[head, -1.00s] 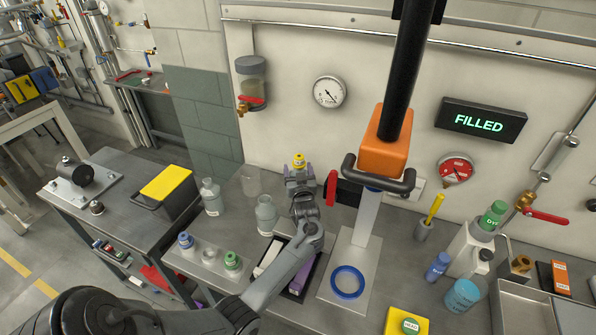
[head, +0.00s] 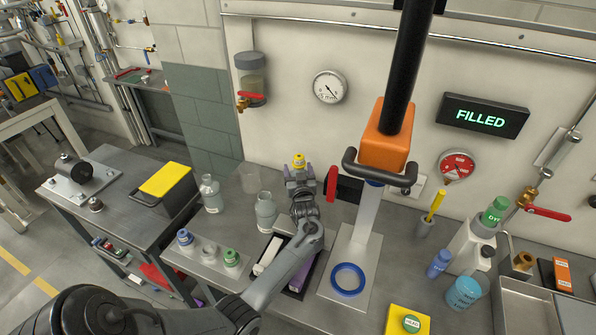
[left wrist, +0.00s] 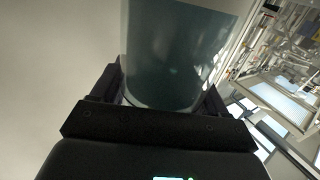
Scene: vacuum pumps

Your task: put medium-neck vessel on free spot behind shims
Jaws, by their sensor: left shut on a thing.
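My left gripper (head: 300,178) is shut near the back of the bench, below the wall gauge. A yellow-capped vessel (head: 298,161) shows just above the fingers; its body is mostly hidden in the head view. In the left wrist view a smooth grey-teal cylinder (left wrist: 175,55) stands between the jaws. I cannot tell which parts are the shims. My right gripper is not in view.
My forearm passes over a dark tray (head: 309,277) with white and purple pieces.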

